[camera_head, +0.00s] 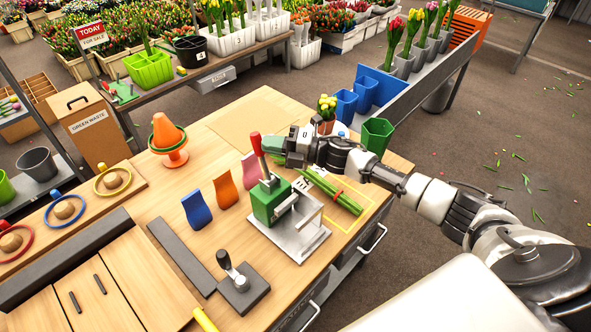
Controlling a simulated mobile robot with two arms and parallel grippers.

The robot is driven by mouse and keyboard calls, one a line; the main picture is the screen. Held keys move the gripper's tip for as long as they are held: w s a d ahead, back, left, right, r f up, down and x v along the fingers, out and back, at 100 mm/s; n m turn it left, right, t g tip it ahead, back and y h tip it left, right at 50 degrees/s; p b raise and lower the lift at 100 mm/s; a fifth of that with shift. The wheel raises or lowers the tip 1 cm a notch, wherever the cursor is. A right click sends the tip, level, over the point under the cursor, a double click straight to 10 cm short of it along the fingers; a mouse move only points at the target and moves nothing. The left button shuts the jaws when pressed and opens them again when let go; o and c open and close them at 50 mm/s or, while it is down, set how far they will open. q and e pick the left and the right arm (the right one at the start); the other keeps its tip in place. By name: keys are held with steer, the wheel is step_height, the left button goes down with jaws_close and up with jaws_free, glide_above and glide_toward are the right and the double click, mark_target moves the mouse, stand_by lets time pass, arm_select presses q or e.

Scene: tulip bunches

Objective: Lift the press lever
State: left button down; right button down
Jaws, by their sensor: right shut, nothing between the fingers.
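The press (268,200) stands on the wooden table, a green body on a grey metal base plate. Its lever (256,146) has a red handle and points up, leaning slightly left. My right gripper (273,145) comes in from the right above the press. It is shut and empty, with its fingertips close beside the red handle. I cannot tell whether they touch it. My left gripper is not in view.
Blue, orange and pink holders (196,209) stand left of the press. A black-knobbed lever device (242,284) is in front.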

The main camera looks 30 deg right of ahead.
mark_target(261, 136)
steer(key=shift+w+a+f+b, duration=0.15)
steer(key=shift+w+a+b, duration=0.15)
steer(key=shift+w, duration=0.15)
steer(key=shift+w+a+b, duration=0.2)
steer(key=shift+w+b, duration=0.3)
steer(key=shift+w, duration=0.05)
steer(key=shift+w+a+b, duration=0.15)
steer(key=shift+w+b, duration=0.3)
steer(key=shift+w, duration=0.1)
